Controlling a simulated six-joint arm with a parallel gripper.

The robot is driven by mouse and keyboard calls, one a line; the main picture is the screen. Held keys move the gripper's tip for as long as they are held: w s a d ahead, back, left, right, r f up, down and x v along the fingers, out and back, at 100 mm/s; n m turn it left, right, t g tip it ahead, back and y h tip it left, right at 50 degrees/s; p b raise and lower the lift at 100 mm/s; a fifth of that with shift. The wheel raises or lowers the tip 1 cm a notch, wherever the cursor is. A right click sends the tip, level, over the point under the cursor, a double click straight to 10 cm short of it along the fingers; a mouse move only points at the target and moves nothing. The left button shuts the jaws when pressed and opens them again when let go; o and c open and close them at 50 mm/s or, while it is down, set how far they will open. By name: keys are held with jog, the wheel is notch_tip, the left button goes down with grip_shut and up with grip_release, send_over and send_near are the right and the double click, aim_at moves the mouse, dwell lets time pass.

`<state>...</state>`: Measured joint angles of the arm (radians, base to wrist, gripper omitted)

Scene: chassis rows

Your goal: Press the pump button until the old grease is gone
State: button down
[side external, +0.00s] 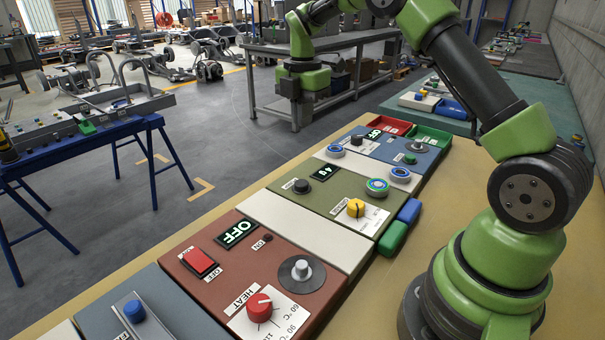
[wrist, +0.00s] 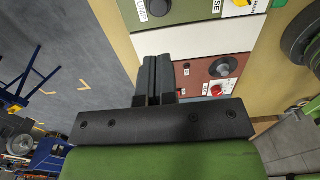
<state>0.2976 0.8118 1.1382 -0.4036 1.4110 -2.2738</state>
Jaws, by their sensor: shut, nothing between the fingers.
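My gripper (side external: 297,98) hangs high above the row of panels in the side view, clear of every control. In the wrist view its two dark fingers (wrist: 156,62) are together with nothing between them. The green panel (side external: 330,205) has a black round button (side external: 302,186), a small lit display (side external: 324,172) and a yellow knob (side external: 355,208). The black button also shows at the top of the wrist view (wrist: 158,7). No grease can be made out.
The red panel (side external: 215,290) carries a red rocker switch (side external: 199,261), an OFF display (side external: 237,233), a grey button (side external: 301,268) and a red HEAT knob (side external: 259,306). A blue panel (side external: 400,152) lies farther back. Red (side external: 390,125) and green (side external: 434,136) trays stand behind it.

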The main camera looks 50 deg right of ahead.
aim_at(303, 183)
notch_tip(303, 183, down, 14)
jog(key=shift+r, duration=0.1)
dwell(0.5)
jog(key=shift+s+f, duration=0.1)
jog(key=shift+f, duration=1.2)
notch_tip(303, 183, up, 15)
jog(key=shift+w, duration=0.3)
jog(key=shift+f, duration=0.15)
